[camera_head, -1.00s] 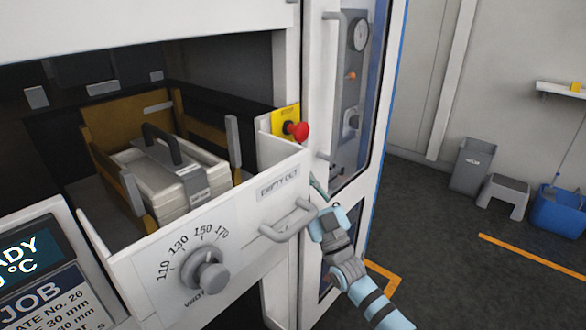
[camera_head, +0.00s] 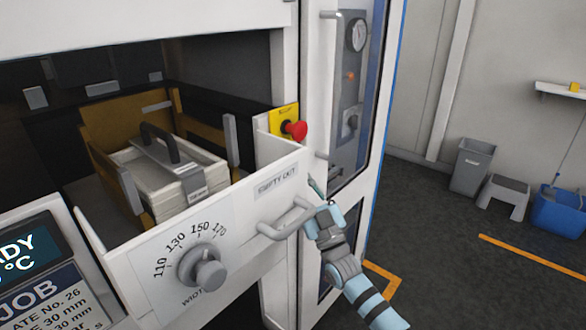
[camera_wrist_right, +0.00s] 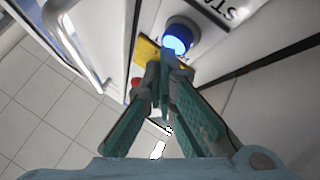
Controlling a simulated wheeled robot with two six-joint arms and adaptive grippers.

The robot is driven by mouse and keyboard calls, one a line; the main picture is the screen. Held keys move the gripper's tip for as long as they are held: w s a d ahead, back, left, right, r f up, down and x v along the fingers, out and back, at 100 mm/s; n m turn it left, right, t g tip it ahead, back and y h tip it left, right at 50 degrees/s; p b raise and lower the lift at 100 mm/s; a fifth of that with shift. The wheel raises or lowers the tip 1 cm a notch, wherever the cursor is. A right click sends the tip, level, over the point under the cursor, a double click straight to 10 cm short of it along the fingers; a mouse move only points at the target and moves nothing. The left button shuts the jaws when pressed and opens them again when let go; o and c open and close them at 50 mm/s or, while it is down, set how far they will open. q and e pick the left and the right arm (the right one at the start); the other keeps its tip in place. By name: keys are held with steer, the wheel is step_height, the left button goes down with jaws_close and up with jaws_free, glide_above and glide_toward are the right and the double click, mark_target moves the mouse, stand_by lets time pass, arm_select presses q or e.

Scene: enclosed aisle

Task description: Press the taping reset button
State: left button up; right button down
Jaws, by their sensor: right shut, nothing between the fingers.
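No taping reset label is readable. My right gripper (camera_wrist_right: 166,80) is shut and empty, its green fingertips pointing towards the blue button and appearing just below it. I cannot tell whether they touch. In the head view the right gripper (camera_head: 314,184) is beside the drawer's right front corner, near the grey handle. The blue button is hidden in the head view. My left gripper is not in view.
A red stop button (camera_head: 296,130) on a yellow plate is just above the gripper. The open drawer (camera_head: 130,265) has a width dial (camera_head: 207,270) and a handle (camera_head: 285,218). A glazed cabinet door (camera_head: 350,120) stands close on the right.

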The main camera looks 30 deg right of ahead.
steer(key=shift+w+r+b, duration=0.1)
steer(key=shift+r+b, duration=0.2)
steer(key=shift+r, duration=0.3)
stand_by(0.7)
steer(key=shift+f+p, duration=0.1)
steer(key=shift+p, duration=0.45)
steer(key=s+p, duration=0.2)
steer(key=s, duration=0.1)
steer(key=s+d+p, duration=0.1)
steer(key=p, duration=0.1)
steer(key=shift+s+f, duration=0.15)
steer(key=shift+f, duration=0.25)
